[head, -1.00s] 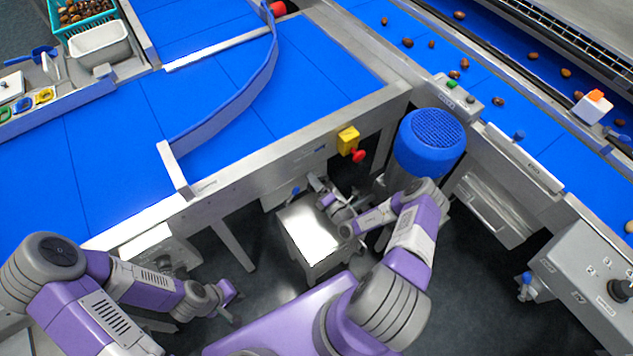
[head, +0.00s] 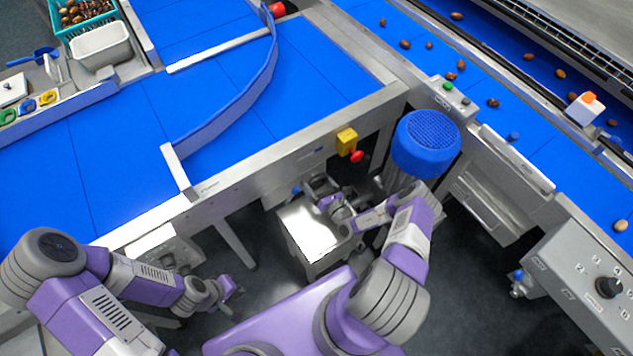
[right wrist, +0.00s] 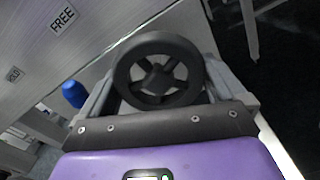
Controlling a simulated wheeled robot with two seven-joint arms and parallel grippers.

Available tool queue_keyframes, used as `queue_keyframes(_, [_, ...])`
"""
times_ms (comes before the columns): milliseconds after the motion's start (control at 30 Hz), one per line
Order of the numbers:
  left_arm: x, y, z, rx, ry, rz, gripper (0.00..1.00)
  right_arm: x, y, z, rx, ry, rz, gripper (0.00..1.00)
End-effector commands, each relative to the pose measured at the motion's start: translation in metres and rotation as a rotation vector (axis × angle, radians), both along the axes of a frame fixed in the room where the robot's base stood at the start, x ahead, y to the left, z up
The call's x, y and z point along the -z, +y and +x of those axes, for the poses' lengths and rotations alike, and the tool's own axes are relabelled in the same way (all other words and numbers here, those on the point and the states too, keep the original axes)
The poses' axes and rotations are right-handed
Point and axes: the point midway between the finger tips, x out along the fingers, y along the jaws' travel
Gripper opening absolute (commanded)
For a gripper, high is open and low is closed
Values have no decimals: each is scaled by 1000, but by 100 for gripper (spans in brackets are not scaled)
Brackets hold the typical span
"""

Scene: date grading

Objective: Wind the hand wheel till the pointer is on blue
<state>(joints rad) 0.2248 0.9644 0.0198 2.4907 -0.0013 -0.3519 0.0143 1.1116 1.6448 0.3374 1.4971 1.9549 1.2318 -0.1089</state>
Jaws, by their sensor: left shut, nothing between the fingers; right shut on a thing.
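The hand wheel is a black spoked ring (right wrist: 158,70) in the right wrist view, seen nearly face-on between my right gripper's two grey fingers. My right gripper (right wrist: 160,80) is shut on it, with a finger at either side. In the head view the wheel (head: 321,184) is a small dark ring below the conveyor's edge, partly hidden by my right gripper (head: 325,194). My left gripper (head: 234,289) is shut and empty, low over the floor, well away from the wheel. I cannot make out the pointer or its coloured marks in either view.
A white panel beside the wheel bears a FREE label (right wrist: 63,18) and a blue knob (right wrist: 73,94). A metal-topped stand (head: 308,230) is below my right gripper. A blue-topped drum (head: 427,140) and a red button (head: 357,156) are close to my right arm.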

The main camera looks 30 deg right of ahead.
Motion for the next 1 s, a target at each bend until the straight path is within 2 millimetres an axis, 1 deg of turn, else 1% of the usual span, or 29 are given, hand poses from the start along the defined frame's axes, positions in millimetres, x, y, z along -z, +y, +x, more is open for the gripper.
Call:
queue_keyframes(133, [-3, 0, 0, 0, 0, 0, 0, -1, -1, 0, 0, -6, -71, 67])
queue_keyframes(300, [-5, 0, 0, 0, 0, 0, 0, 0, -1, 0, 0, -10, -116, 67])
queue_keyframes(833, [-5, 0, 0, 0, 0, 0, 0, 0, -1, 0, 0, -12, -136, 67])
queue_keyframes(867, [-5, 0, 0, 0, 0, 0, 0, 0, -1, 0, 0, -12, -136, 100])
queue_keyframes(1000, [-5, 0, 0, 0, 0, 0, 0, 0, -1, 0, 0, -12, -135, 100])
